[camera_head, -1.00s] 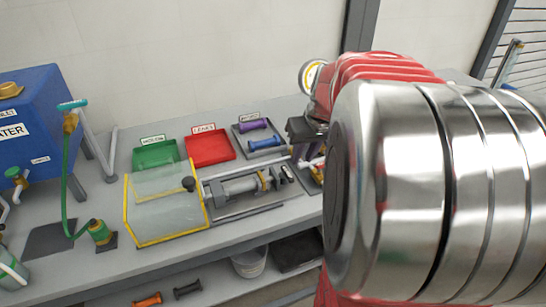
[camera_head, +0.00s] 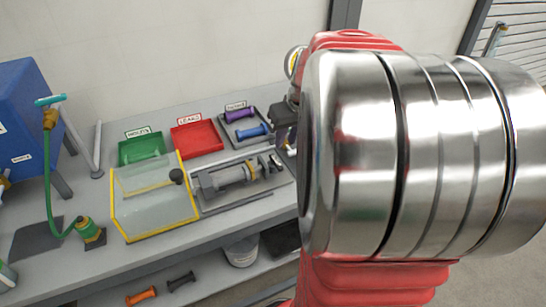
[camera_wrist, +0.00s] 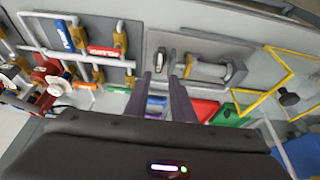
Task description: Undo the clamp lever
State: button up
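My gripper (camera_wrist: 173,60) shows in the wrist view with two dark fingers parted by a narrow gap. Its fingertips are over the near end of a grey clamping fixture on the bench. The fixture carries a metal cylinder with a pale collar, seen in the wrist view (camera_wrist: 200,69) and in the head view (camera_head: 232,174). A small dark part shows close to the fingertips, but I cannot tell whether it is the clamp lever or whether they touch it.
A yellow-framed clear guard (camera_head: 155,205) with a black knob stands beside the fixture. Red (camera_head: 196,138) and green (camera_head: 140,147) trays and a grey tray with purple and blue handles (camera_head: 250,132) lie behind. A pipe panel (camera_wrist: 90,50) fills the wrist view's left.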

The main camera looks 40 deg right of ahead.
aim_at(277, 162)
jog(key=x, duration=1.2)
jog(key=shift+w+d+f, duration=0.1)
jog(key=shift+w+f, duration=0.1)
jog(key=shift+f, duration=0.1)
jog(key=shift+c, duration=0.2)
